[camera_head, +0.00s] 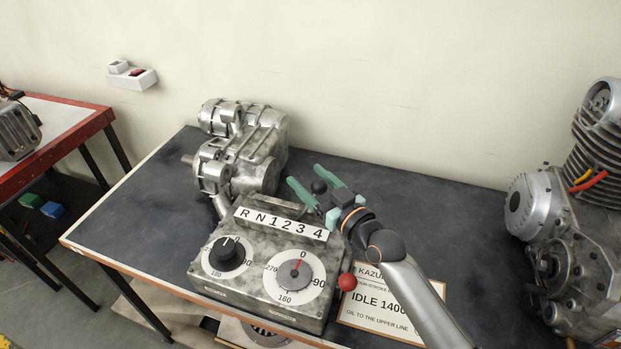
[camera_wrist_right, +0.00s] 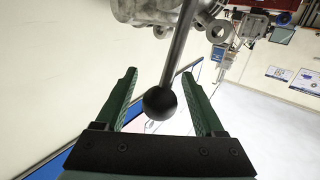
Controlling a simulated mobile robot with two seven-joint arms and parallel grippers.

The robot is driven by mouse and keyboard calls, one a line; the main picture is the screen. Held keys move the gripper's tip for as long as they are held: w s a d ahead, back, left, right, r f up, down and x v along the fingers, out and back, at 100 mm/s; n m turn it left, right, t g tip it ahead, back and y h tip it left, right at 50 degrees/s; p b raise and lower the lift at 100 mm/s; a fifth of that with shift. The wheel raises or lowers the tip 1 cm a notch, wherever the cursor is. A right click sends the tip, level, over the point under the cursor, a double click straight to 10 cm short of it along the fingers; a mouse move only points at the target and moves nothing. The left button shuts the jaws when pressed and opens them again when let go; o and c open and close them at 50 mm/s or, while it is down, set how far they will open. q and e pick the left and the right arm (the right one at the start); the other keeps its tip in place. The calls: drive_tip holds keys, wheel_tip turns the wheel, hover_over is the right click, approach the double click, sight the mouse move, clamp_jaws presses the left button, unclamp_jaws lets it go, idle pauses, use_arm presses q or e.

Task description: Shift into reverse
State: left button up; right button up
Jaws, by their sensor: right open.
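The shift lever's black ball knob (camera_head: 319,186) shows between the green fingers of my right gripper (camera_head: 305,175), behind the right end of the R N 1 2 3 4 label (camera_head: 280,222). In the right wrist view the knob (camera_wrist_right: 160,103) on its grey rod (camera_wrist_right: 180,45) lies between the two spread fingers of my right gripper (camera_wrist_right: 158,74), with gaps on both sides. My right gripper is open. The lever's lower end is hidden in the head view. My left gripper is not in view.
The metal control box (camera_head: 235,285) has a black dial (camera_head: 227,253) and a grey dial (camera_head: 295,274). A red ball knob (camera_head: 347,282) is at its right side, near an IDLE sign (camera_head: 375,297). A gearbox (camera_head: 245,150) stands behind; an engine (camera_head: 570,240) stands at right.

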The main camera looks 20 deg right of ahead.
drive_tip(key=shift+c, duration=0.3)
clamp_jaws()
idle(0.3)
idle(0.9)
